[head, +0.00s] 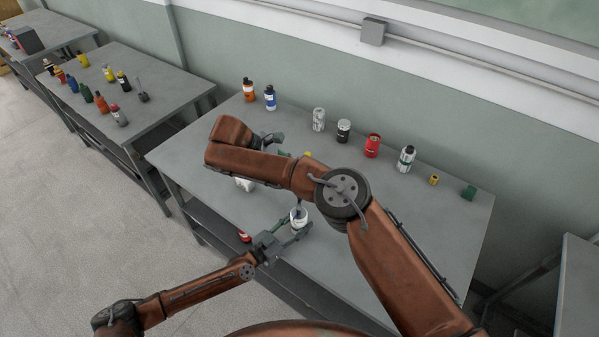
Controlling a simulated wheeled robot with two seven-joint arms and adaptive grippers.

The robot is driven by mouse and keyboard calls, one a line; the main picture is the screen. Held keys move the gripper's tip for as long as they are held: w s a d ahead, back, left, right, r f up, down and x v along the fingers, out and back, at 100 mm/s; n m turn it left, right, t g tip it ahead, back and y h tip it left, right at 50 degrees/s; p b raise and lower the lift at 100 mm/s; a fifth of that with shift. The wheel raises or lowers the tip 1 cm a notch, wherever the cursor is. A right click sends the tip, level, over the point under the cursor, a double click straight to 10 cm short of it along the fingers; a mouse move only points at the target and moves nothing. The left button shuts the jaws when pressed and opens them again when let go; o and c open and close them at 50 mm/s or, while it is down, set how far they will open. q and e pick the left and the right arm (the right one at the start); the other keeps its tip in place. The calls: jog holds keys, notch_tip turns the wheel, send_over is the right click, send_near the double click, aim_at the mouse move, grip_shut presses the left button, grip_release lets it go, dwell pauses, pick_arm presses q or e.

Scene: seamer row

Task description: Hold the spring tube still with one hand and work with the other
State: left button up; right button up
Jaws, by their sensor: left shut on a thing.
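My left gripper (300,228) comes in from the front left and is shut around a small white tube (299,215), which looks like the spring tube. The tube stands near the front edge of the grey table (420,230), with a thin part rising from its top. My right arm crosses over the table from the right. Part of my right gripper (274,139) shows beyond its wrist, apart from the tube and farther back. Its fingers are mostly hidden, so I cannot tell their state.
Along the back stand an orange bottle (249,90), a blue bottle (270,97), a red can (372,146) and a white bottle (406,158). A white object (244,184) and a red item (244,236) lie near the front left. The table's right front is clear.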

dwell(0.3)
pick_arm(q)
jog(key=o, duration=1.4)
jog(key=shift+c, duration=0.2)
